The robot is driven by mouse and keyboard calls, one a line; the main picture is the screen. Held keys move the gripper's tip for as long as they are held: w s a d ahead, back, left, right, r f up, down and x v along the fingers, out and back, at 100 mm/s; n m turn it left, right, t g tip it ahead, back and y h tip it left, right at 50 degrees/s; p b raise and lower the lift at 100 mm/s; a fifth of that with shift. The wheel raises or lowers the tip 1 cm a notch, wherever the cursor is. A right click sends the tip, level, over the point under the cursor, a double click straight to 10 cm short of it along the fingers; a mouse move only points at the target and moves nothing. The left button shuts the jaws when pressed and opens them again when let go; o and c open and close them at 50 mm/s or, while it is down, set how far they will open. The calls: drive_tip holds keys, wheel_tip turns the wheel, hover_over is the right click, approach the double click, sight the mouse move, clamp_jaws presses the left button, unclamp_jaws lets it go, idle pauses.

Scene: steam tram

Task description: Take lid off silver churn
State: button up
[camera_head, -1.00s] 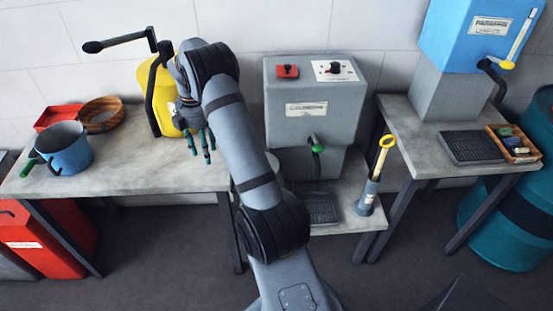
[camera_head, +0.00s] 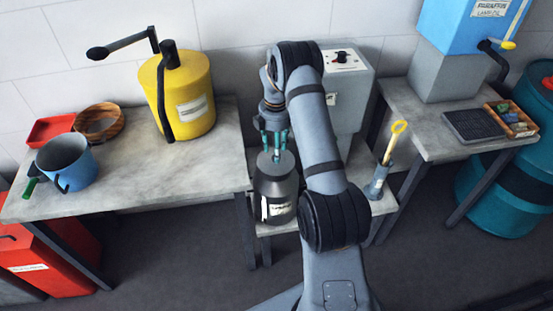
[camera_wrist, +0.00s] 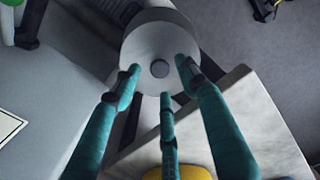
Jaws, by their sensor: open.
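A dark grey metallic churn (camera_head: 277,205) with a white label stands upright on the low shelf, just left of my arm. Its round lid (camera_head: 268,164) is on top. In the wrist view the lid (camera_wrist: 150,42) is a pale grey disc with a small dark knob (camera_wrist: 160,68) at its centre. My gripper (camera_head: 275,148) points down over the lid, its teal fingers spread open. In the wrist view the gripper (camera_wrist: 160,76) has its fingertips around the knob, apart from it. Whether they touch the lid, I cannot tell.
A yellow canister (camera_head: 179,92) with a crank stands on the left bench (camera_head: 150,165), beside a blue jug (camera_head: 67,163). A grey dispenser (camera_head: 350,95) stands behind my arm. A small container with a yellow-handled tool (camera_head: 390,145) is right of my arm.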

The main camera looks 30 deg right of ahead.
drive_tip(key=shift+f, duration=1.25)
drive_tip(key=c, duration=0.3)
clamp_jaws()
